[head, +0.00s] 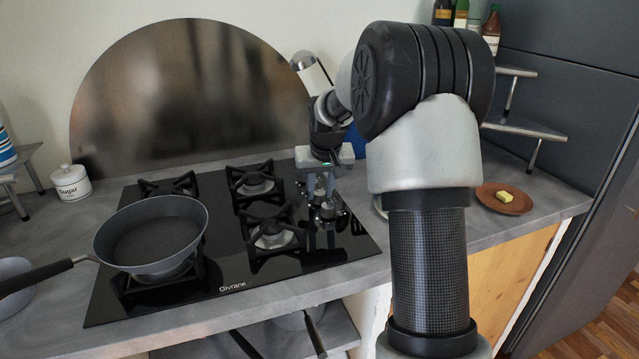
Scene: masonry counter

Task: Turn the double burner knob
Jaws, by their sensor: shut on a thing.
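The black glass cooktop (345,250) lies in the grey counter, with several burners on it. A group of metal burner knobs (328,211) stands near its right edge. My gripper (321,188) points down over this group and is shut on one of the knobs. My fingers partly hide the knobs, so I cannot tell which one is held or how far it is turned. A dark frying pan (120,220) stands on the front left burner, its handle to the left.
A round metal splash plate (190,90) stands behind the cooktop. A sugar jar (71,183) is at the left. A brown plate (487,197) with a yellow piece (504,196) lies at the right. Bottles (461,14) and a step shelf (525,128) are behind it.

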